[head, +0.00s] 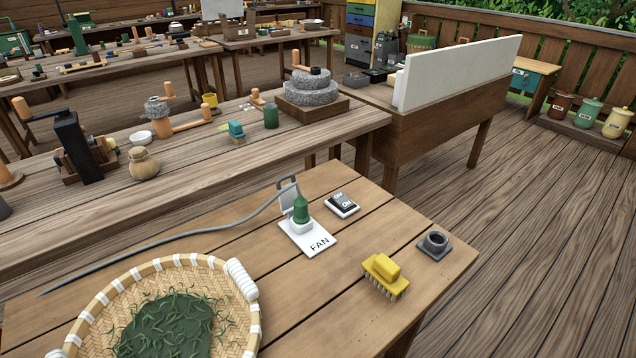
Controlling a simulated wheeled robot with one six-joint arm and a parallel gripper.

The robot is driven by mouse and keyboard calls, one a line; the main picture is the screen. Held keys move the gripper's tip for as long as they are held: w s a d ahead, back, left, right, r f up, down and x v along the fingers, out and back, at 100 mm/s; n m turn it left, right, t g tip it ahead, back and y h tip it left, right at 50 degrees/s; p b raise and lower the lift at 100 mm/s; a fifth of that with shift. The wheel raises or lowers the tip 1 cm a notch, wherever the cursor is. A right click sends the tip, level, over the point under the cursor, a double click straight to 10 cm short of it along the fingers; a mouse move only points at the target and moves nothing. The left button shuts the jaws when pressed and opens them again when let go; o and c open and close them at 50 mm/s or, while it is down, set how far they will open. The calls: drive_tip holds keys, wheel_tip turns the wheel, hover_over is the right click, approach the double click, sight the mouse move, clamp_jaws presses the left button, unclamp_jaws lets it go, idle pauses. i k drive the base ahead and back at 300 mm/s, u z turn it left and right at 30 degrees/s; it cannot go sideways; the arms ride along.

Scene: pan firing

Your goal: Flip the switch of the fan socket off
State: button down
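The fan socket (318,243) is a white plate lettered FAN on the near table. A green plug (301,211) stands upright on it, with a grey cable (200,234) running off to the left. Just behind and right of it lies a small switch (342,204), a dark rocker on a white base with OFF on its far part and ON on its near part. I cannot tell for sure which side of the rocker is pressed. My gripper is not in this view.
A woven tray (248,318) with green leaves sits at the front left. A longer table (190,190) with a stone mill (311,88) stands behind. Floor at right is clear.

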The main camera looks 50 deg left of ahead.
sight(341, 200)
drive_tip(key=u, duration=0.7)
drive_tip(key=i, duration=0.85)
drive_tip(key=u, duration=0.75)
